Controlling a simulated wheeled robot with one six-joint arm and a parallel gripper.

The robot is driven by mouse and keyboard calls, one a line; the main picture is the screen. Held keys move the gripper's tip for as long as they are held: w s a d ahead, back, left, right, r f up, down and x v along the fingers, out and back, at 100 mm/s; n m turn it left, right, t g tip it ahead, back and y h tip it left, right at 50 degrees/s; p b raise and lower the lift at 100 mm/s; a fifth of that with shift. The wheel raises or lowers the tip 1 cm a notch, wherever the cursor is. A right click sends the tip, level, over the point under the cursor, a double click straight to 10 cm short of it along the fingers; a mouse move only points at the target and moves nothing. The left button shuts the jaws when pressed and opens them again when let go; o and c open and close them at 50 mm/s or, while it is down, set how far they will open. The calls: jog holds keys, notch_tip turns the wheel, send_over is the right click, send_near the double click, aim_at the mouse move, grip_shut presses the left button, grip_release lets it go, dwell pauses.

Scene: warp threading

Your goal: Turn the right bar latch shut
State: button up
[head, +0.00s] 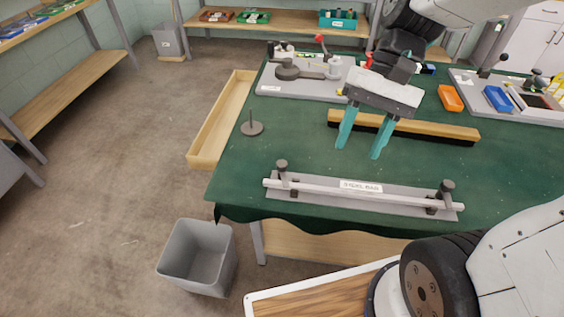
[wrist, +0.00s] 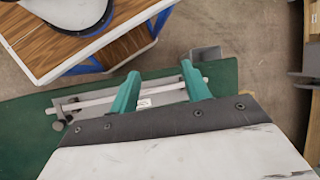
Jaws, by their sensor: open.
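The grey bar fixture (head: 400,208) lies along the near edge of the green table, with a pale bar (head: 330,190) across it. The right bar latch (head: 447,188) is a dark knobbed piece at its right end; whether it crosses the bar is unclear. The left latch (head: 281,166) stands at the other end. My gripper (head: 358,152) is open and empty, teal fingers pointing down, above the table behind the fixture and well left of the right latch. In the wrist view, my gripper (wrist: 160,70) spans the fixture's middle, and the right latch (wrist: 57,125) shows at left.
A wooden beam with dark bristles (head: 410,128) lies behind my gripper. A grey plate with a lever (head: 305,75) and a tray of parts (head: 500,95) stand farther back. A small spindle disc (head: 252,128) is at left. Green cloth around the right latch is clear.

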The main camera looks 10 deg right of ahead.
jog(key=w+a+f+m+g+y, duration=0.25)
jog(key=w+f+m+y, duration=0.25)
jog(key=w+f+y, duration=0.3)
jog(key=m+t+y, duration=0.3)
jog(key=m+y, duration=0.2)
jog(key=m, duration=0.2)
send_near(282, 163)
jog(key=shift+s+a+f, duration=0.1)
jog(key=shift+s+a, duration=0.05)
jog(key=shift+a, duration=0.45)
jog(key=shift+s+a+f, duration=0.1)
jog(key=shift+s+a, duration=0.05)
jog(key=shift+a, duration=0.4)
jog(key=a, duration=0.2)
jog(key=s+a, duration=0.1)
jog(key=a, duration=0.4)
jog(key=shift+s+a, duration=0.2)
jog(key=shift+a, duration=0.1)
jog(key=shift+m+t, duration=0.35)
jog(key=shift+m, duration=0.05)
jog(key=c, duration=0.9)
